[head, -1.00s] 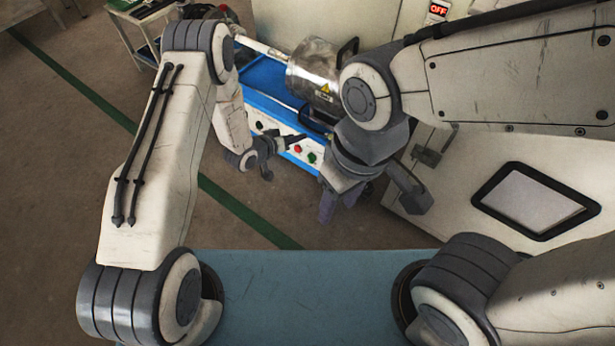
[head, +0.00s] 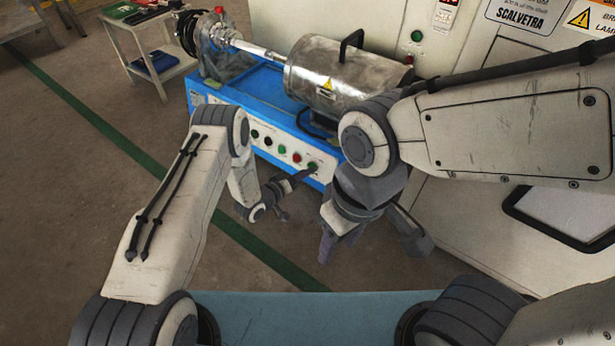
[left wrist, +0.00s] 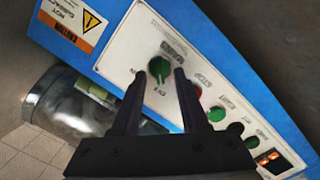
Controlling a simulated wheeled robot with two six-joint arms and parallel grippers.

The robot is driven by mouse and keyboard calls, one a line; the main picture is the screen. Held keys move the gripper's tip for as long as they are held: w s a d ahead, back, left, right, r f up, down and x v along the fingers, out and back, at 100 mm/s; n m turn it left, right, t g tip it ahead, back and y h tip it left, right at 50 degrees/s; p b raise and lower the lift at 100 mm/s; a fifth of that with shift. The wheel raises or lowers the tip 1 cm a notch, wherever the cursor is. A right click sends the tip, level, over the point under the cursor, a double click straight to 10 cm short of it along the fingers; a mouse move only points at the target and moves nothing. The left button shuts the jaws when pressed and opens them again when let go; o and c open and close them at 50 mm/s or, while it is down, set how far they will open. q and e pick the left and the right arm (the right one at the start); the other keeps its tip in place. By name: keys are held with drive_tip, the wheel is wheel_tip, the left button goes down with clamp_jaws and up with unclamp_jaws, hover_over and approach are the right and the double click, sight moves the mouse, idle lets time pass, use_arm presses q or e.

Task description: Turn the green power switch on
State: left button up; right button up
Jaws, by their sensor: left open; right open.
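The green power switch (left wrist: 159,67) is a round knob on the white front panel of a blue machine. In the left wrist view it lies between the fingertips of my left gripper (left wrist: 160,75), which is open with one finger on each side. I cannot tell whether the fingers touch the knob, nor clearly which way it is turned. In the head view, my left gripper (head: 307,177) is at the right end of the panel, by the green switch (head: 313,167). My right gripper (head: 372,243) is open and empty, lower and to the right, away from the panel.
A red button (head: 297,158) and several other buttons line the panel (head: 263,150) left of the switch. A metal cylinder (head: 335,75) sits on the machine. A white cabinet (head: 470,215) stands right. A cart (head: 150,50) stands back left. The floor in front is clear.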

use_arm(q)
drive_tip(key=shift+b+x, duration=0.4)
drive_tip(key=shift+x, duration=0.65)
clamp_jaws()
